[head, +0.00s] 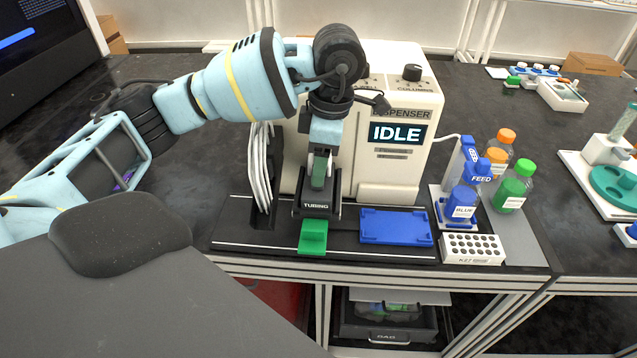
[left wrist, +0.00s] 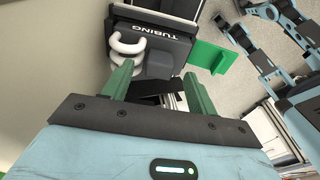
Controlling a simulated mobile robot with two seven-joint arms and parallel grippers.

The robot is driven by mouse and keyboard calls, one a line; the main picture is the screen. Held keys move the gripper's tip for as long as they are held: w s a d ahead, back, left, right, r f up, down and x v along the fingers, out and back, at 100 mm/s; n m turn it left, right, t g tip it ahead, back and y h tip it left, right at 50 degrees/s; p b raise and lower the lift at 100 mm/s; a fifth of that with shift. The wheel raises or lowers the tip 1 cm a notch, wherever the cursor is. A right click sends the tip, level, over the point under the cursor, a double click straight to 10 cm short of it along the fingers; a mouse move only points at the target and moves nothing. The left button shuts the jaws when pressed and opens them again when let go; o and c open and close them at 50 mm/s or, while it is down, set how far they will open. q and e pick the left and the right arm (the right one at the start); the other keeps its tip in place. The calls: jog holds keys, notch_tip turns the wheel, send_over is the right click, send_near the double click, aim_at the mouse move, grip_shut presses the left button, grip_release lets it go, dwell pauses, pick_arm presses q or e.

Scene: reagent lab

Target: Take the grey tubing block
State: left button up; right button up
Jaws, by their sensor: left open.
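The tubing block (head: 315,207), dark grey and labelled TUBING, sits in front of the dispenser with a green tab (head: 313,237) at its front. In the left wrist view the block (left wrist: 165,55) lies just beyond my fingertips, with white looped tubing (left wrist: 127,46) at its side. My left gripper (head: 321,170) points down over the block. Its green fingers are apart in the left wrist view (left wrist: 160,85), with nothing clearly gripped. I cannot tell whether they touch the block. My right gripper is not seen.
The beige dispenser (head: 395,85) with an IDLE screen stands right behind. White tubes (head: 260,165) hang at its left. A blue tray (head: 396,227) lies to the right of the block, then a white rack (head: 472,249) and several capped bottles, including a green one (head: 512,187).

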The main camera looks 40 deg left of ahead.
pick_arm(q)
jog(key=shift+s+a+f, duration=0.1)
jog(key=shift+a+f, duration=0.05)
jog(key=shift+f, duration=0.6)
jog(key=shift+s+a+f, duration=0.1)
jog(key=shift+f, duration=0.6)
jog(key=shift+w, duration=0.1)
jog(key=c, duration=1.1)
jog(key=shift+r, duration=0.5)
jog(key=r, duration=0.2)
jog(key=shift+s+d+r, duration=0.25)
jog(key=shift+d+r, duration=0.05)
jog(key=s+d+r, duration=0.1)
jog(key=s+d, duration=0.9)
jog(key=s, duration=0.1)
jog(key=shift+s+r, duration=0.2)
jog(key=shift+s, duration=0.05)
